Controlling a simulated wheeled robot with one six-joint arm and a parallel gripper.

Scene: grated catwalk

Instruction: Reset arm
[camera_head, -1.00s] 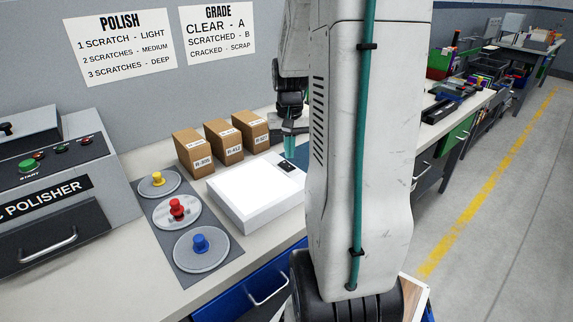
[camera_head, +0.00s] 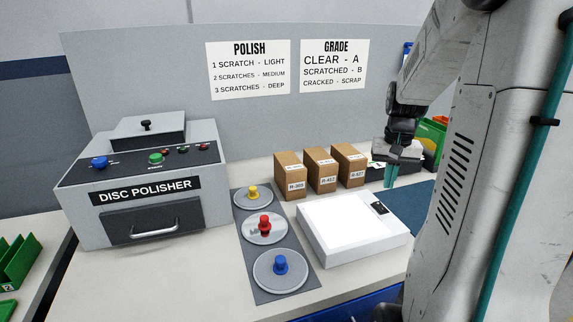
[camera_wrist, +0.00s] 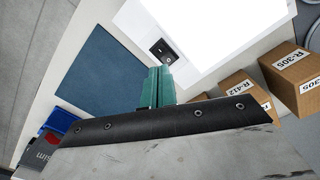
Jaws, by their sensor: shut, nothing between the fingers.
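My gripper (camera_head: 390,181) hangs above the bench, right of the three cardboard boxes and behind the white light box (camera_head: 350,226). In the wrist view its green fingers (camera_wrist: 158,74) are together and hold nothing. They appear over the bench between the dark blue mat (camera_wrist: 102,68) and the light box's black switch (camera_wrist: 163,50). My arm fills the right side of the head view and hides part of the bench there.
A disc polisher (camera_head: 150,185) stands at the left. Pads with yellow, red and blue knobs (camera_head: 281,268) lie on a grey mat (camera_head: 247,275). Cardboard boxes (camera_head: 290,177) stand behind the light box. Green bins (camera_head: 18,262) are at far left. Bare bench shows before the polisher.

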